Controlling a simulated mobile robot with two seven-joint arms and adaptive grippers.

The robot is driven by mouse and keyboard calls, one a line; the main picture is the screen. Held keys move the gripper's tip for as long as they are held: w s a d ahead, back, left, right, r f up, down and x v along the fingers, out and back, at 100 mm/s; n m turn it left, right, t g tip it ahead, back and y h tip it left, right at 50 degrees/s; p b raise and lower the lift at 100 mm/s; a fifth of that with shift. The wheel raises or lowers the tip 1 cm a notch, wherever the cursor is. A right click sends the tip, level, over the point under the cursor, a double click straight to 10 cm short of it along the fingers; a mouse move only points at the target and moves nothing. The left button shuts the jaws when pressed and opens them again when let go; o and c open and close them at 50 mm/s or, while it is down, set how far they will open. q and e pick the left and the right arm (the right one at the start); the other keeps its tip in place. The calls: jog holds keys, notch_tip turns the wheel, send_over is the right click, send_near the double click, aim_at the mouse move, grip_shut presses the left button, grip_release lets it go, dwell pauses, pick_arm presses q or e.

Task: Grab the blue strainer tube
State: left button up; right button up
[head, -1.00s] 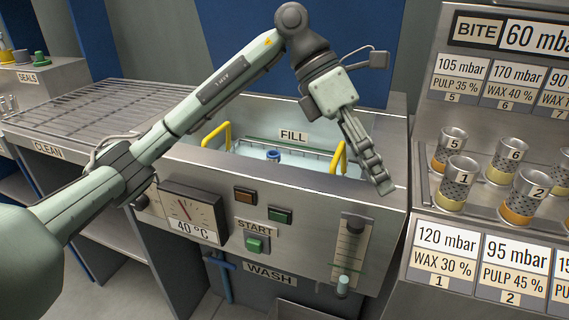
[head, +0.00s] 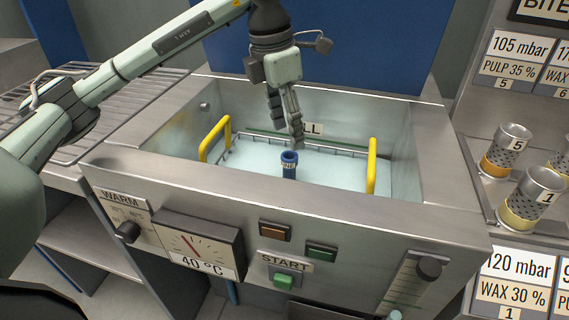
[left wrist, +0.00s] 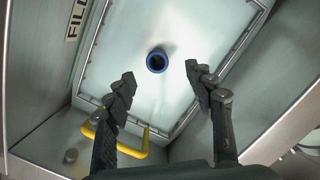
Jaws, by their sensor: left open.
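The blue strainer tube (head: 289,164) stands upright in the pale liquid of the wash basin (head: 430,183), near its middle. In the left wrist view the tube (left wrist: 158,61) shows from above as a blue ring with a dark opening. My left gripper (head: 284,143) is open and empty, pointing down over the basin just above and behind the tube in the head view. In the left wrist view its two fingers (left wrist: 159,82) are spread, with the tube beyond the tips and between their lines. Nothing touches the tube. My right gripper is not in view.
Two yellow handles (head: 372,166) rise at the sides of a wire basket in the basin. The basin's steel walls surround the gripper's space. Numbered metal cups (head: 506,150) stand on a rack at the right. The front panel carries a dial (head: 199,246) and buttons.

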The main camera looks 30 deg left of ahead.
aim_at(289, 155)
pick_arm(q)
jog(key=shift+a+f, duration=0.15)
jog(key=shift+f, duration=0.1)
jog(key=f, duration=0.5)
jog(key=w+f, duration=0.1)
jog(key=f, duration=0.1)
jog(key=shift+d+f+p, duration=0.2)
jog(key=shift+p, duration=0.1)
grip_shut()
jog(key=shift+r, duration=0.1)
